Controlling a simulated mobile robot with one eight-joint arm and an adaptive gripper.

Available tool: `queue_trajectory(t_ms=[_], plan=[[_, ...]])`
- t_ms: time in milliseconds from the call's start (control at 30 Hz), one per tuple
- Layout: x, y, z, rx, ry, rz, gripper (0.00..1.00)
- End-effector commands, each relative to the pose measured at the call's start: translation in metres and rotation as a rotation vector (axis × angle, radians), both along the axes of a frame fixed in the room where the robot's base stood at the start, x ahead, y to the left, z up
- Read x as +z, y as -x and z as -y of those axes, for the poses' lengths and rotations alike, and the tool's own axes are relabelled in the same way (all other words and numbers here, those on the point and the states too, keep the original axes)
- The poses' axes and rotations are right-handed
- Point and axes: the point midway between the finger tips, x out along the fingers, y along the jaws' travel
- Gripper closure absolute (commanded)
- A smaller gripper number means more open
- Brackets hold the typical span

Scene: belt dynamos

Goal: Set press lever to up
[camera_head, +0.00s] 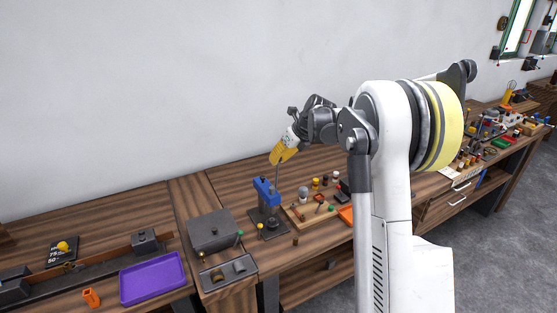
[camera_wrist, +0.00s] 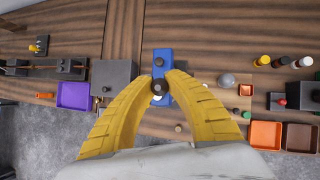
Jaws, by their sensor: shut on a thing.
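The blue press (camera_head: 266,191) stands on a dark base on the bench, left of my arm in the head view. Its lever (camera_head: 278,176) is a thin rod that rises steeply from the press to my gripper (camera_head: 277,160). In the wrist view, the yellow fingers of my gripper (camera_wrist: 159,83) are closed around the dark round end of the lever (camera_wrist: 157,88). The blue press (camera_wrist: 163,61) shows behind and between the fingers. My fingers hide part of the lever's end in the head view.
A grey box (camera_head: 213,231) stands just left of the press, with a purple tray (camera_head: 153,277) further left. A wooden board (camera_head: 303,216) with small pegs and knobs lies to the right. The wall behind the bench is bare.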

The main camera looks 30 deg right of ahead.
Motion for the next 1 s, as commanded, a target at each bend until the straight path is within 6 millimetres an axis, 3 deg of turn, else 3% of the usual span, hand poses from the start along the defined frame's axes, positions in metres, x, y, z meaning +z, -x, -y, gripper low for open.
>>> queue_trajectory(t_ms=[100, 133, 200, 233, 633, 1000], plan=[[0.005, -0.003, -0.001, -0.003, -0.004, 0.010, 1.00], [0.005, -0.003, -0.001, -0.003, -0.004, 0.010, 0.82], [0.004, -0.003, -0.001, -0.003, -0.005, 0.010, 0.61], [0.004, -0.003, -0.001, -0.003, -0.004, 0.009, 0.58], [0.010, 0.003, 0.002, -0.002, -0.002, 0.005, 0.58], [0.074, 0.041, 0.023, -0.003, -0.002, 0.005, 0.58]])
